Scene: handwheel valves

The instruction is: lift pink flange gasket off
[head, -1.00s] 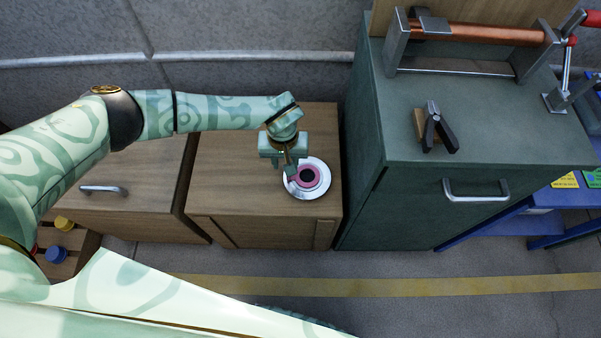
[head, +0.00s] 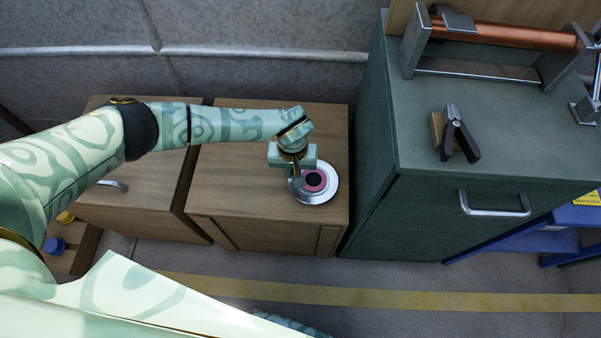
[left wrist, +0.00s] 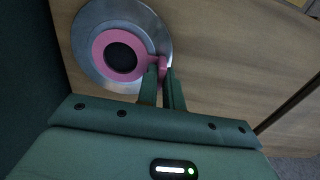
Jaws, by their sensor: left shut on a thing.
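The pink flange gasket (head: 325,174) is a flat ring with a dark centre, over a round silvery metal flange (head: 330,193) on the wooden cabinet. In the left wrist view the gasket (left wrist: 99,46) shows a small tab at its lower right, with the metal flange (left wrist: 84,29) behind it. My left gripper (head: 297,184) comes in at the flange's left side. In the left wrist view its fingers (left wrist: 164,73) are shut on the gasket's tab. I cannot tell whether the gasket touches the flange. My right gripper is not in view.
The wooden cabinet top (head: 235,185) is clear around the flange. A taller green cabinet (head: 420,165) stands close on the right, bearing a black clamp-like object (head: 457,135) and a copper pipe (head: 505,34) in a metal stand. A grey wall (head: 260,70) runs behind.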

